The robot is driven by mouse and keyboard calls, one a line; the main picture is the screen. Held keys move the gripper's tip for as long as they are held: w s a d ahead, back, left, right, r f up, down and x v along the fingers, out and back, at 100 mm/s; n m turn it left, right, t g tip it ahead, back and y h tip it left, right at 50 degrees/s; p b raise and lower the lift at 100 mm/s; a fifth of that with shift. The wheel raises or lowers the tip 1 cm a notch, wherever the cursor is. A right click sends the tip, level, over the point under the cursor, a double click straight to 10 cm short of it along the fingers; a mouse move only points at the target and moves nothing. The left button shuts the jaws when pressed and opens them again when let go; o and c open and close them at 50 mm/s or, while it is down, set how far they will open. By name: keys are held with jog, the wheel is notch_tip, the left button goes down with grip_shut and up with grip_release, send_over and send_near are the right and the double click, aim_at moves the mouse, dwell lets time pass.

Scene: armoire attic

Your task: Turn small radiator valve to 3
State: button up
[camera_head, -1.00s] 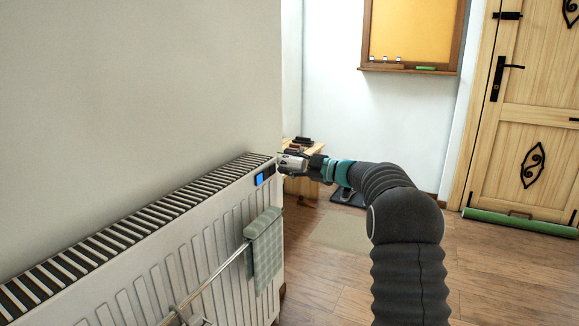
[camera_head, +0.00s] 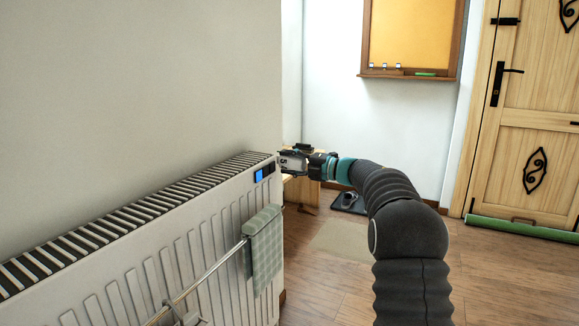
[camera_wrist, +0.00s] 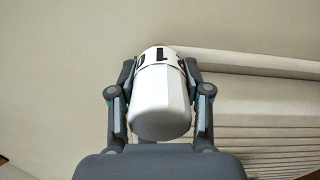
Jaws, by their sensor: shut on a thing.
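The small radiator valve (camera_wrist: 161,95) is a white cylindrical knob with black markings. In the wrist view it sits between the two fingers of my gripper (camera_wrist: 160,92), which is shut on it from both sides. In the head view the valve (camera_head: 293,161) is at the right end of the white radiator (camera_head: 150,265), and my gripper (camera_head: 300,160) is around it. Some black markings show on the knob, but I cannot tell which number it is set to.
A blue display (camera_head: 264,173) is on the radiator near the valve. A checked towel (camera_head: 264,246) hangs on a rail on the radiator's front. A small wooden table (camera_head: 301,190) stands behind my gripper. The wooden floor (camera_head: 480,265) to the right is mostly open, before a door (camera_head: 528,130).

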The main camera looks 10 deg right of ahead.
jog(key=shift+f+n, duration=0.1)
jog(key=shift+n, duration=0.5)
jog(key=o, duration=1.2)
jog(key=shift+c, duration=0.2)
jog(key=v, duration=1.2)
